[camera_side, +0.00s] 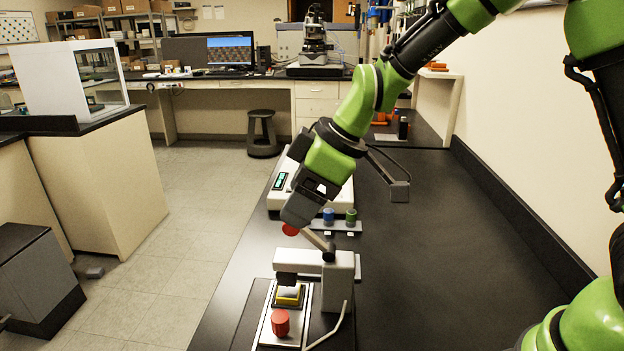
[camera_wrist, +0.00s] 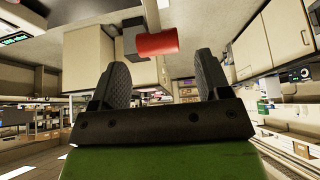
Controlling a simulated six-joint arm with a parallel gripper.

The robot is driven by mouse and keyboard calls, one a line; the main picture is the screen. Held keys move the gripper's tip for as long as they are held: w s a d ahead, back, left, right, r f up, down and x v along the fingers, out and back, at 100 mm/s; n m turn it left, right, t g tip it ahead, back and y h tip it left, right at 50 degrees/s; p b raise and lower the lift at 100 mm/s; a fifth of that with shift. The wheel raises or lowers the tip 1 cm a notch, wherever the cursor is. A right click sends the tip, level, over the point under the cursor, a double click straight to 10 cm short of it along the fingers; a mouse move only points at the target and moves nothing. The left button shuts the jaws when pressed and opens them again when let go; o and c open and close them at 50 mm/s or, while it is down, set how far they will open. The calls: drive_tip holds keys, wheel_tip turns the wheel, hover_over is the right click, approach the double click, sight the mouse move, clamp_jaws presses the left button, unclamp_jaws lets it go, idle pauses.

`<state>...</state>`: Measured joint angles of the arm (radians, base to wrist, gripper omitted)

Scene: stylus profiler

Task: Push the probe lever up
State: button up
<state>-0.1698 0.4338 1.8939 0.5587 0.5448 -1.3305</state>
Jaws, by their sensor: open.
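The profiler (camera_side: 341,268) stands in the foreground of the side view, with a pale body and a dark probe head over a small yellow-edged stage. Its probe lever (camera_side: 320,241) is a grey rod slanting up and left to a red knob (camera_side: 290,229). My gripper (camera_side: 298,210) points down, just above the knob; its fingertips are hard to make out there. In the wrist view my gripper (camera_wrist: 160,60) is open, with two dark fingers apart. A red cylinder (camera_wrist: 157,42), apparently the knob, shows beyond the fingertips, between them in the picture. I cannot tell whether they touch.
A red knob (camera_side: 280,322) stands on the profiler's base in front of the stage. Behind it are a holder with blue (camera_side: 328,215) and green (camera_side: 351,217) caps and a white instrument with a display (camera_side: 281,181). The black bench (camera_side: 450,270) is clear to the right.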

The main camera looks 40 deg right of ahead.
sight(316, 237)
drive_tip(key=v, duration=0.3)
drive_tip(key=shift+s+d+r, duration=0.1)
drive_tip(key=shift+s+r, duration=0.05)
drive_tip(key=shift+r, duration=0.15)
